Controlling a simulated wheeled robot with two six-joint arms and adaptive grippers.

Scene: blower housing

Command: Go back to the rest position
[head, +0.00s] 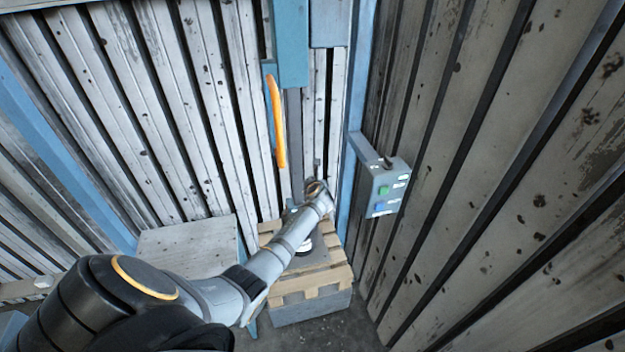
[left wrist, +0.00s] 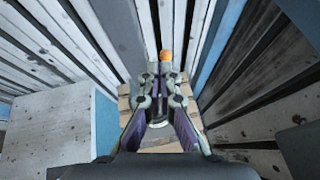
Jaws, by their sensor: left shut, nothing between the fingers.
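My left arm reaches in from the lower left in the head view, over a wooden pallet (head: 338,278) in the corner. The arm hides most of my left gripper in that view. In the left wrist view, the left gripper (left wrist: 166,72) has its fingers together with nothing between them. An orange bar (head: 277,122) stands upright against the wall, above and beyond the gripper. A small orange piece (left wrist: 166,56) shows just past the fingertips in the wrist view; whether they touch it cannot be told. My right gripper is not in view.
A grey control box (head: 385,190) with green and blue buttons sits on a blue post, right of the arm. A dark and white part (head: 304,246) is partly hidden on the pallet. A pale box (head: 185,243) stands left. Corrugated walls close in both sides.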

